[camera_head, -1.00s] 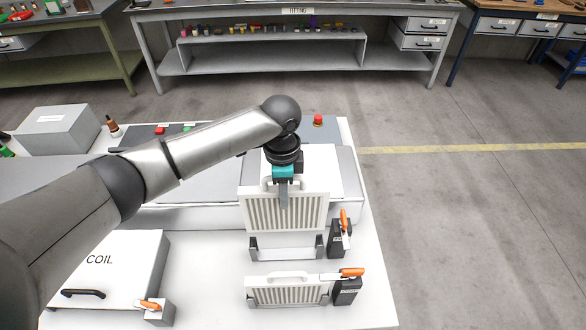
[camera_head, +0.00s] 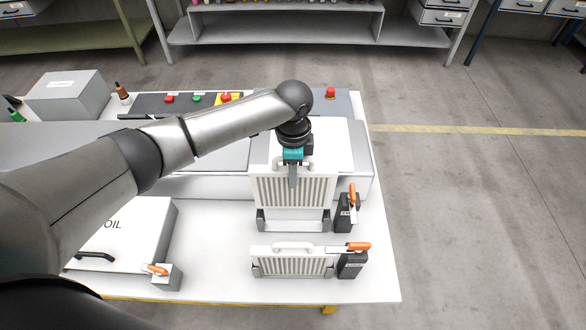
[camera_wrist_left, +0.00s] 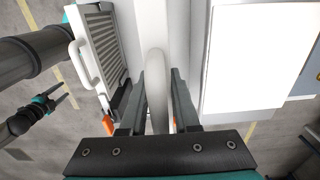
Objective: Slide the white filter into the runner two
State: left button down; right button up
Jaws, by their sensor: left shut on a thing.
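My left gripper (camera_head: 293,172) is shut on the handle of a white filter (camera_head: 292,191) with a slatted face. It holds the filter upright at the rear runner (camera_head: 294,226), a low dark-ended frame. The filter's lower edge appears just above or behind the frame; I cannot tell if it is seated. In the left wrist view the fingers close around the white handle (camera_wrist_left: 156,95). A second white filter (camera_head: 292,263) sits in the front runner, its orange lever (camera_head: 358,246) lying across. The rear runner's orange lever (camera_head: 352,193) stands up. The runner labels are too small to read. My right gripper (camera_wrist_left: 58,98) is open and empty.
A white COIL box (camera_head: 125,225) with a black handle stands at the left of the white table (camera_head: 215,275). A grey box (camera_head: 68,93) and a button panel (camera_head: 185,101) are farther back. The floor to the right is clear.

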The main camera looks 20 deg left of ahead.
aim_at(293, 201)
pick_arm(q)
jog(key=shift+f+b, duration=0.8)
jog(key=shift+f, duration=0.9)
jog(key=shift+p, duration=0.95)
dwell(0.3)
jog(key=shift+f+b, duration=3.25)
jog(key=shift+f, duration=1.55)
jog(key=c, duration=0.6)
grip_release()
jog(key=shift+o, duration=0.2)
